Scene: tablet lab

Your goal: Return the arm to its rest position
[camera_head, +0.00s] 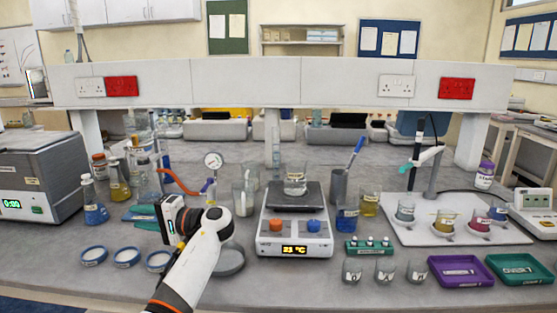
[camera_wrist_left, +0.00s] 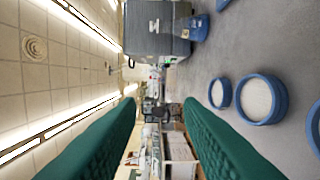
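My left arm (camera_head: 190,265), white with orange and black, reaches in from the bottom of the head view. Its gripper (camera_head: 145,218) points left above the bench, over the area behind the blue-rimmed dishes. In the left wrist view the two green fingers of the left gripper (camera_wrist_left: 158,103) stand apart with nothing between them. The wrist picture is turned on its side. My right gripper shows in neither view.
Blue-rimmed dishes (camera_head: 126,257) lie in front of the left gripper. A blue flask (camera_head: 94,210) and a grey machine (camera_head: 40,175) stand left. A hotplate (camera_head: 295,243) bearing a beaker (camera_head: 295,180) stands right of the arm. Purple (camera_head: 460,272) and green (camera_head: 522,268) trays lie at the right.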

